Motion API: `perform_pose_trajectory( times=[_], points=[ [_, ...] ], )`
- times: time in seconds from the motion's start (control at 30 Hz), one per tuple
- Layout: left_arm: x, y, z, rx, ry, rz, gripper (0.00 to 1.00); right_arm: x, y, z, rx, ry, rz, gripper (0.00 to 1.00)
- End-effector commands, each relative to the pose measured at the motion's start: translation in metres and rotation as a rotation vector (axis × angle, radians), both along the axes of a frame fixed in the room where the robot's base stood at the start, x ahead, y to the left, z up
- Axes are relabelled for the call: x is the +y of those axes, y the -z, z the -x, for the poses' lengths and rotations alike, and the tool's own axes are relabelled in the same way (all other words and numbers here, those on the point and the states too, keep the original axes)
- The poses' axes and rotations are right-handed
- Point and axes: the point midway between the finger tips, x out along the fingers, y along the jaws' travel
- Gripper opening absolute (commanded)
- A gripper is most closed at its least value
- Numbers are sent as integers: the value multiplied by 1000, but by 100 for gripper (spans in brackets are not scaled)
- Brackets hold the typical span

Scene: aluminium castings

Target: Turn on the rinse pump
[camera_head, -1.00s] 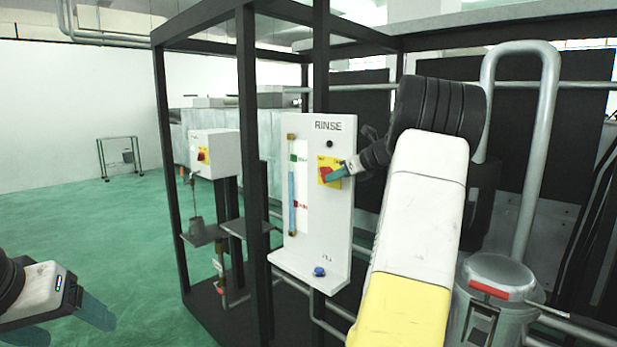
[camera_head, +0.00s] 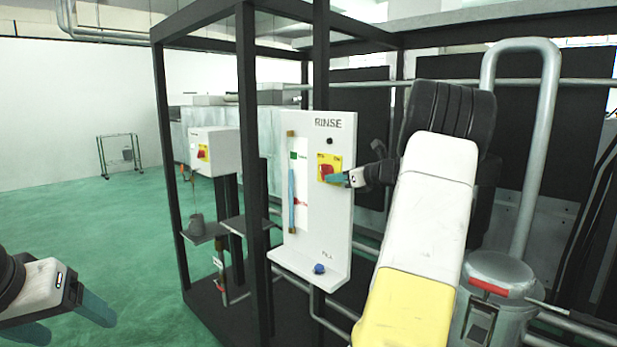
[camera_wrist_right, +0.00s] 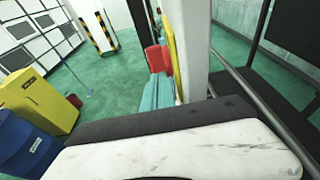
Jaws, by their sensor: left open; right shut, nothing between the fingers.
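The white RINSE panel (camera_head: 335,225) stands on the dark frame. It carries a yellow plate with a red rotary switch (camera_head: 326,170). My right gripper (camera_head: 338,179) is shut and empty, its teal fingertips just at the lower right of the red switch. In the right wrist view, the red switch (camera_wrist_right: 154,58) sits right beyond the teal fingers (camera_wrist_right: 158,95), beside the yellow plate (camera_wrist_right: 169,45). I cannot tell whether they touch. The switch's exact angle is too small to read. My left gripper (camera_head: 68,322) is open and empty at the lower left, far from the panel.
A sight tube (camera_head: 291,190) and a blue button (camera_head: 319,269) are on the same panel. Dark frame posts (camera_head: 250,180) stand between. A pipe and lidded canister (camera_head: 497,275) are at right.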

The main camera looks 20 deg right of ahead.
Motion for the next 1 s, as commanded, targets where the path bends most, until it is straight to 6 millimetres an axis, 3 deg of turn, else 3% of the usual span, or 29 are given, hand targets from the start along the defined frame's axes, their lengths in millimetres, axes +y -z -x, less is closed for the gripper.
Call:
perform_pose_trajectory(
  times=[0.13, 0.33, 0.67, 1.0],
  points=[
    [0, 0, 0, 0, 0, 0, 73, 1, 5, -1, -16, -1, -12, 0],
    [0, 0, 0, 0, 0, 0, 73, 1, 13, -3, -254, 3, -118, 0],
    [0, 0, 0, 0, 0, 0, 73, 4, 21, -9, -502, 2, -215, 0],
    [0, 0, 0, 0, 0, 0, 73, 4, 20, -9, -507, -1, -210, 0]
  ],
)
